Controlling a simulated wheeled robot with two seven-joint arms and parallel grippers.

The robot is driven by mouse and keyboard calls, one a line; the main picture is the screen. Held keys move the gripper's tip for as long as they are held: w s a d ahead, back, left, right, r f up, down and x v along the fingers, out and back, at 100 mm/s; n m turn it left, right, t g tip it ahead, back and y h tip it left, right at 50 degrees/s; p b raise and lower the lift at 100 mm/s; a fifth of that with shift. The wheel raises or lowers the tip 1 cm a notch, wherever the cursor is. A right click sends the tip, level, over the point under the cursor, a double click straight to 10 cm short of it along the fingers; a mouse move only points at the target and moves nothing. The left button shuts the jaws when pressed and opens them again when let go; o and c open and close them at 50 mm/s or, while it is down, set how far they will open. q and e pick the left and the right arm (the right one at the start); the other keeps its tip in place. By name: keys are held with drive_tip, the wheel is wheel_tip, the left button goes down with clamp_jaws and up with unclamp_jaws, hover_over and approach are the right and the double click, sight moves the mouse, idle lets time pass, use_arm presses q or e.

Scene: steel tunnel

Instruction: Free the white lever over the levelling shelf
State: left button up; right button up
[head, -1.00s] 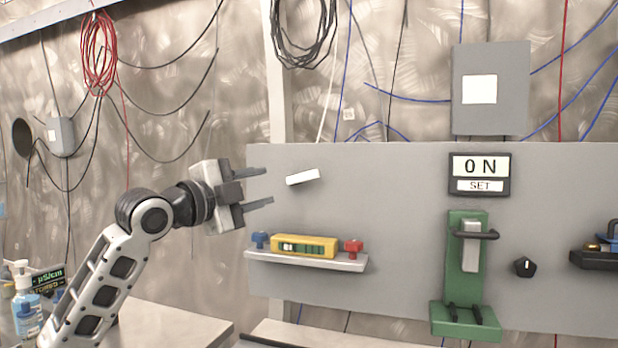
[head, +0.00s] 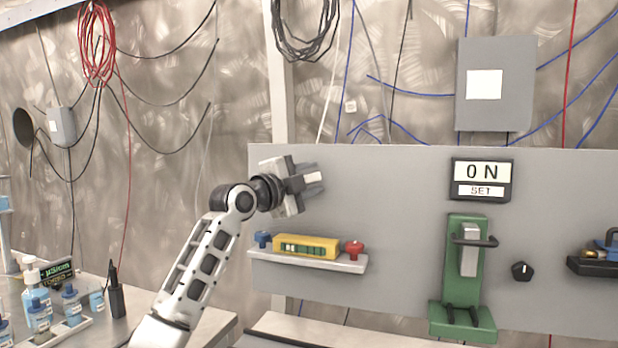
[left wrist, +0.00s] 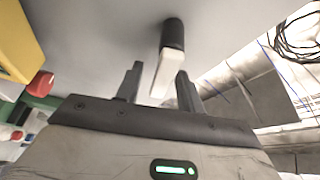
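The white lever (head: 313,177) is on the grey panel above the levelling shelf (head: 350,263). In the left wrist view the white lever (left wrist: 168,62) has a dark round base, and its white end lies between my fingers. My left gripper (head: 318,181) is at the lever. In the left wrist view my left gripper (left wrist: 158,85) is open, with one finger on each side of the lever; the right-hand finger looks nearer to it. The shelf carries a yellow level (head: 305,246), a blue knob (head: 263,239) and a red knob (head: 354,249). My right gripper is not in view.
A green bracket (head: 462,300) with a grey lever and black handle stands to the right, under an ON/SET display (head: 481,180). A black dial (head: 522,271) is beside it. Bottles (head: 38,305) stand on the bench at lower left. The panel between shelf and bracket is clear.

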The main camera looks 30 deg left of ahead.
use_arm(q)
clamp_jaws()
drive_tip(key=shift+m+p, duration=0.4)
drive_tip(key=shift+f+m+g+p, duration=0.15)
drive_tip(key=shift+m+g+p, duration=0.35)
drive_tip(key=shift+m+p, duration=0.35)
drive_tip(key=shift+f+m+p, duration=0.15)
drive_tip(key=shift+m+p, duration=0.1)
drive_tip(key=shift+p, duration=0.05)
drive_tip(key=shift+d+f, duration=0.1)
drive_tip(key=shift+f, duration=0.15)
unclamp_jaws()
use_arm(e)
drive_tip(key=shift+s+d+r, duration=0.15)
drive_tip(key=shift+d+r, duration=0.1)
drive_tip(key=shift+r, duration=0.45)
